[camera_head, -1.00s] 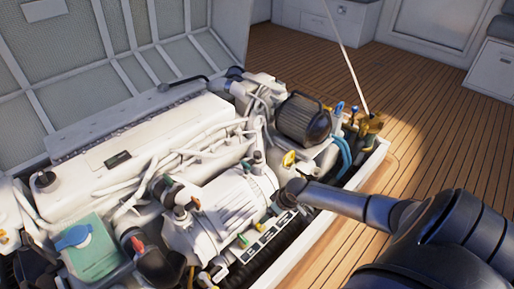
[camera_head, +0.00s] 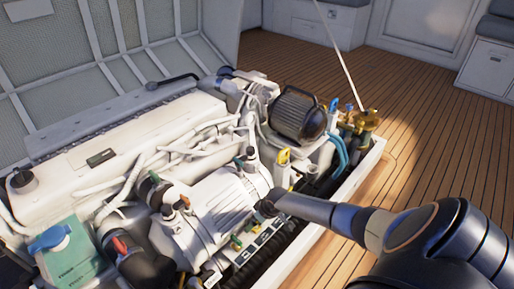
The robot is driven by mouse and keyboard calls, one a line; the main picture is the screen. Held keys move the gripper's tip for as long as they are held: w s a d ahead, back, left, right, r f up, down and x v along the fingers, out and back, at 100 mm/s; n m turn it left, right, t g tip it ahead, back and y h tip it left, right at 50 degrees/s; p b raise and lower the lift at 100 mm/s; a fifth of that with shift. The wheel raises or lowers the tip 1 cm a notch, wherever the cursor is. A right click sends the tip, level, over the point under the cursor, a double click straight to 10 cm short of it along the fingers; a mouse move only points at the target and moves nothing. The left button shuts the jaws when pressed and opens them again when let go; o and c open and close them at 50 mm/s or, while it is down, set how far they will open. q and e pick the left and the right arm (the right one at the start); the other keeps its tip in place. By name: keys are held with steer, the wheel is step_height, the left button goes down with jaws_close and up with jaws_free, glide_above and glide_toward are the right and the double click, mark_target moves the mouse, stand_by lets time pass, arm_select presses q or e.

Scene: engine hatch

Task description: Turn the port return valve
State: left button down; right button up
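The engine (camera_head: 215,205) fills the hatch. Several small coloured valve handles show on it: a green handle (camera_head: 236,243) and an orange one (camera_head: 254,228) by a labelled strip (camera_head: 248,247), a red one (camera_head: 119,245) at lower left, and a yellow one (camera_head: 283,156) further back. The labels are too small to read, so I cannot tell which is the port return valve. My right arm comes in from the right. My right gripper (camera_head: 268,204) is at the engine's near side, just right of the strip's handles. Its fingers are too small and dark to make out. My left gripper is out of view.
The hatch's pale rim (camera_head: 305,245) runs below my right arm. A teal box with a blue cap (camera_head: 68,253) stands at lower left. A thin white rod (camera_head: 340,50) rises behind the engine. The wooden deck (camera_head: 430,120) at right is clear.

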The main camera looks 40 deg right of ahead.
steer(key=shift+c, duration=0.2)
steer(key=c, duration=1.3)
steer(key=shift+d+f+n+b, duration=0.1)
steer(key=shift+f+n+b, duration=0.05)
steer(key=shift+n+b, duration=0.35)
steer(key=shift+f+n+y+b, duration=0.1)
steer(key=shift+n+y+b, duration=0.5)
steer(key=shift+n+b, duration=0.6)
steer(key=shift+r+n+g+b, duration=0.2)
steer(key=shift+n+g+b, duration=0.1)
steer(key=shift+n+b, duration=0.2)
steer(key=o, duration=1.3)
steer(key=shift+o, duration=0.2)
steer(key=shift+r, duration=0.1)
